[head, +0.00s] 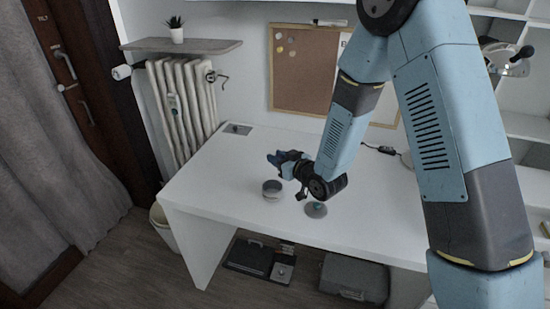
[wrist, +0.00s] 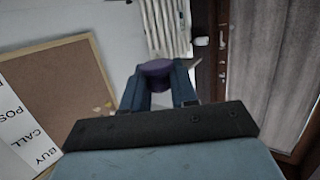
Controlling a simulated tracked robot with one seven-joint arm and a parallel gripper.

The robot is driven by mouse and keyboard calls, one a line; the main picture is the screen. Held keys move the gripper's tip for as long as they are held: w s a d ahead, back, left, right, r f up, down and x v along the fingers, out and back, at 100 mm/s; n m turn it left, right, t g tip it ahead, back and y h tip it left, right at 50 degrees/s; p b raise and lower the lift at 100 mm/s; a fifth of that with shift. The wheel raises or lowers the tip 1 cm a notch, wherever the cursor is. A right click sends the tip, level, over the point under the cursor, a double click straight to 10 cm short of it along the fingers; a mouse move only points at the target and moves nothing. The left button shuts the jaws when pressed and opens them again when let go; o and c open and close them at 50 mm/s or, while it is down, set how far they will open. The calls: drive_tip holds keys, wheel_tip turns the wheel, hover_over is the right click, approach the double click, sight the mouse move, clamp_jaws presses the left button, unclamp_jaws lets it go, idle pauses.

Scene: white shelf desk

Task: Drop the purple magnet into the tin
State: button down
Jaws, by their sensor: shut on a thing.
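The purple magnet (wrist: 156,68) is a small round disc held between the fingertips of my gripper (wrist: 158,82) in the wrist view. In the head view my gripper (head: 276,158) is above the white desk, pointing left, and the magnet cannot be made out there. The tin (head: 272,189) is a small grey round container standing upright on the desk. It is just below and slightly left of my wrist in the head view, with its open top showing.
A grey round thing with a teal part (head: 316,209) sits on the desk right of the tin. A corkboard (head: 305,70) hangs on the wall behind. A radiator (head: 182,98) and a shelf with a plant (head: 176,30) are at the left.

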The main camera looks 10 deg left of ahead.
drive_tip(key=shift+f, duration=2.95)
drive_tip(key=c, duration=0.8)
unclamp_jaws()
drive_tip(key=shift+a, duration=0.1)
drive_tip(key=shift+s, duration=0.1)
